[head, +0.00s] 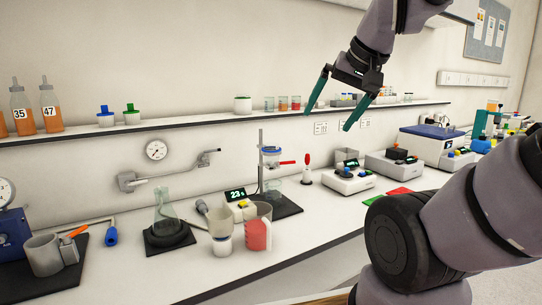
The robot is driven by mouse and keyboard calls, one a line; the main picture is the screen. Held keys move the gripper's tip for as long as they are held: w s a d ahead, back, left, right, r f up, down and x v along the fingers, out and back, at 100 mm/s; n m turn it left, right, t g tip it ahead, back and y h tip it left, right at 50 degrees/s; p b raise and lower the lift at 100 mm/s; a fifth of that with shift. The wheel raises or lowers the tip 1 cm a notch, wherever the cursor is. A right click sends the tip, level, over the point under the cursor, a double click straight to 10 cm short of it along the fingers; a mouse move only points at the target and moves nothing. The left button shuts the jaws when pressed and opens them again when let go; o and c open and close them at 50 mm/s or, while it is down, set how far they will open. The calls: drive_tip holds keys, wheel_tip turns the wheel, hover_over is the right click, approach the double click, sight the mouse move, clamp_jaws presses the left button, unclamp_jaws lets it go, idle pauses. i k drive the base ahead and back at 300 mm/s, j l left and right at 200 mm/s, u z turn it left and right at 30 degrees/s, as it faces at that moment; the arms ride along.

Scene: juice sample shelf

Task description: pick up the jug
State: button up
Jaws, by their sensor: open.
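A clear jug (258,235) with red liquid in it stands upright on the white bench, left of the middle of the head view. A white cup-like container (221,243) stands close at its left and a dark stand base lies behind it. A grey mug-like vessel (43,256) with a handle is on a dark mat at the far left. My gripper (327,121) is in the air at the upper middle, above and to the right of the jug. Its two teal fingers point down and left, spread apart, with nothing seen between them.
A shelf (185,122) with bottles and small containers runs along the wall. A ring stand (261,165) rises behind the jug. A glass flask (165,212) on a dark base stands to its left. Instruments (348,180) stand to the right. The bench in front of the jug is clear.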

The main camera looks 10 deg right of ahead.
sight(256, 216)
drive_tip(key=i+l+u, duration=0.4)
drive_tip(key=l, duration=0.35)
drive_tip(key=i+l+u, duration=0.2)
drive_tip(key=l, duration=0.25)
drive_tip(key=i, duration=0.1)
